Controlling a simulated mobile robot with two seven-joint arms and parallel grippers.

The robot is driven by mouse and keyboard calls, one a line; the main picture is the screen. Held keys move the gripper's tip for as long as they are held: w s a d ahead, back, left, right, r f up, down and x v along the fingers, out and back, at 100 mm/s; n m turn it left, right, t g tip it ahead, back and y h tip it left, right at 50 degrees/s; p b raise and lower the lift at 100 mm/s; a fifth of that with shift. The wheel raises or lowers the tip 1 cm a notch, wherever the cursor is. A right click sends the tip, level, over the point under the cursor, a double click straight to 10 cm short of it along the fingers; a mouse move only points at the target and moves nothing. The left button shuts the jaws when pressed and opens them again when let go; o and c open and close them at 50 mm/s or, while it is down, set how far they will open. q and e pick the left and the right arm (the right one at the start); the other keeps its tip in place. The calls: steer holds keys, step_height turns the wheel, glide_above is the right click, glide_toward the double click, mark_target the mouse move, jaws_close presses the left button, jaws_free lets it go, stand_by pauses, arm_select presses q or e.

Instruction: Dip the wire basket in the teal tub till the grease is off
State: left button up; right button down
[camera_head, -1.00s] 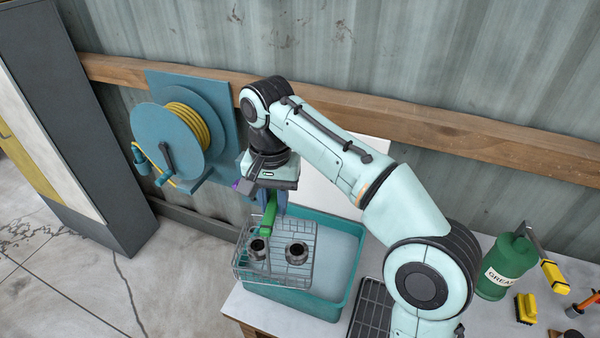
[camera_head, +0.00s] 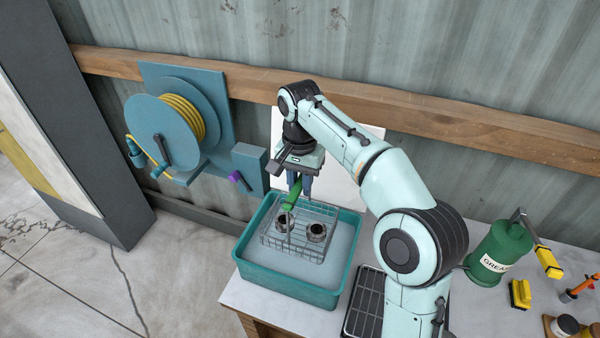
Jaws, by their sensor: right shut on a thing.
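The wire basket (camera_head: 296,250) sits inside the walls of the teal tub (camera_head: 286,290), with its lower part in or close to the pale liquid (camera_head: 340,245). It holds two dark ring-shaped metal parts (camera_head: 316,232). A green handle (camera_head: 290,197) stands up from the basket. My right gripper (camera_head: 297,190) is shut on this green handle above the tub. Whether grease is left on the parts is too small to tell. My left gripper is out of view.
A black rack (camera_head: 364,305) lies on the bench right of the tub, partly behind my right arm. A green grease can (camera_head: 492,255), a yellow brush (camera_head: 520,294) and other tools stand farther right. A teal hose reel (camera_head: 165,135) hangs on the wall at left.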

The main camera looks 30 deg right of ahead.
steer(key=b, duration=0.4)
glide_above(300, 231)
step_height(300, 231, down, 10)
steer(key=shift+f, duration=0.1)
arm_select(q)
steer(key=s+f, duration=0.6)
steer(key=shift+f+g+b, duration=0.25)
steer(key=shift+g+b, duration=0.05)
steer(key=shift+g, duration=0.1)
arm_select(e)
steer(key=shift+f, duration=1)
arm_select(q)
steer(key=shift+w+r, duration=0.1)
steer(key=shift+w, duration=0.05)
arm_select(e)
steer(key=shift+r, duration=0.1)
steer(key=shift+r+p, duration=0.45)
steer(key=shift+r, duration=0.05)
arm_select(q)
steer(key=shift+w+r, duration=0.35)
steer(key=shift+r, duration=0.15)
arm_select(e)
steer(key=shift+f, duration=0.65)
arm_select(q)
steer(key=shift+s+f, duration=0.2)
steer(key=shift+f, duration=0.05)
arm_select(e)
steer(key=shift+r, duration=0.1)
